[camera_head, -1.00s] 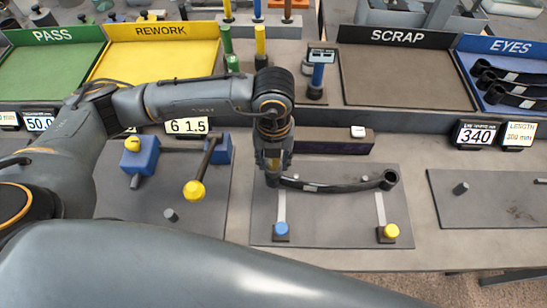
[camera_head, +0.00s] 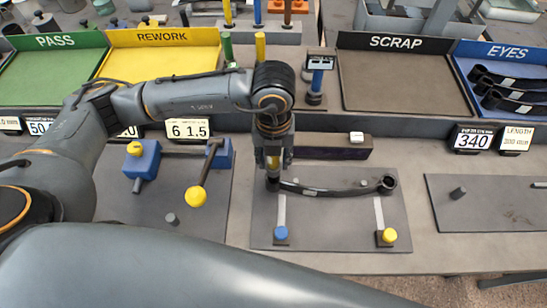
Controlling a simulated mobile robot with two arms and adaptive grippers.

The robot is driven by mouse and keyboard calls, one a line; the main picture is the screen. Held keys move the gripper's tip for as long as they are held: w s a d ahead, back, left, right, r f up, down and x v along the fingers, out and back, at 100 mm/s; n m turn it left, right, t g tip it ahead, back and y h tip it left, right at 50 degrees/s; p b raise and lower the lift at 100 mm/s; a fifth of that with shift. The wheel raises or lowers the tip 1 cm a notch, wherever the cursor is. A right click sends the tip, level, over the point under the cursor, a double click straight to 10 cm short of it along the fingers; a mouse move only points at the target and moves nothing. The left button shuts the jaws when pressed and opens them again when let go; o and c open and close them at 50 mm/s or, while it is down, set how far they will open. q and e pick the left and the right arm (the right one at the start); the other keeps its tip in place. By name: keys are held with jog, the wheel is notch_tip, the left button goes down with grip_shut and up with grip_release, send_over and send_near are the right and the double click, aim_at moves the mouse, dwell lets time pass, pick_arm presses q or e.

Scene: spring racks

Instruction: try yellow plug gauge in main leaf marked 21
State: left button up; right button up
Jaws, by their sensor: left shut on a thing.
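A black main leaf (camera_head: 340,192) with a small white label lies across the grey mat (camera_head: 345,225). Its right eye (camera_head: 388,184) is open to view. Its left end is largely covered by my left gripper (camera_head: 273,170), which points down there. The gripper is shut on the yellow plug gauge (camera_head: 274,181), of which only a little yellow shows between and below the fingers. I cannot tell whether the gauge's tip is inside the left eye or just above it. The number 21 is not readable. My right gripper is not in view.
Blue (camera_head: 281,233) and yellow (camera_head: 389,235) knobs stand at the mat's front. A blue fixture with a yellow-knobbed lever (camera_head: 196,196) is at left. Behind are the green, yellow, SCRAP (camera_head: 395,85) and EYES trays, and a blue-handled gauge (camera_head: 317,80).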

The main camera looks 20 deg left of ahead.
pick_arm(q)
jog(key=shift+r, duration=0.15)
jog(key=shift+r+p, duration=1.05)
jog(key=shift+r, duration=0.85)
